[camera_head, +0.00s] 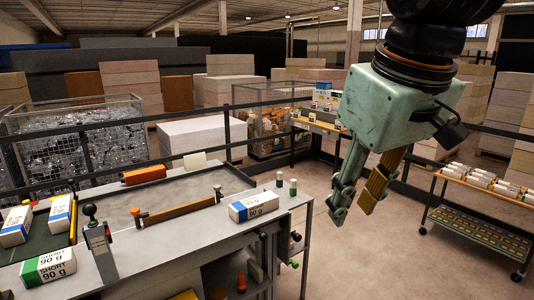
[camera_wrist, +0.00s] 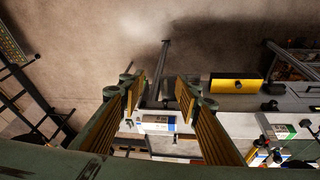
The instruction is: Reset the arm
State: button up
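My gripper (camera_head: 352,210) hangs at the right of the head view, fingers pointing down, over open floor beyond the right edge of the grey table (camera_head: 180,238). Its two fingers are apart with nothing between them, and the wrist view (camera_wrist: 160,95) also shows the gap empty. A white and blue ream marked 90 g (camera_head: 253,206) lies on the table near its right edge, left of my gripper and apart from it. The same ream shows in the wrist view (camera_wrist: 157,125), below the fingertips.
A green-labelled ream marked SHORT (camera_head: 48,264) and blue-labelled reams (camera_head: 62,213) lie at the table's left. A lever with a black knob (camera_head: 98,245) stands at the front. A cart (camera_head: 480,225) with several packs stands right. Black railing (camera_head: 228,135) runs behind the table.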

jog(key=s+d+f+m, duration=0.2)
jog(key=s+d+f, duration=0.1)
jog(key=s, duration=0.5)
jog(key=s+d+f+m+b, duration=0.1)
jog(key=s+d+f+m, duration=0.1)
jog(key=s+f, duration=0.3)
jog(key=shift+s+d+f+m+h, duration=0.35)
jog(key=shift+s+d, duration=0.1)
jog(key=shift+s, duration=1.65)
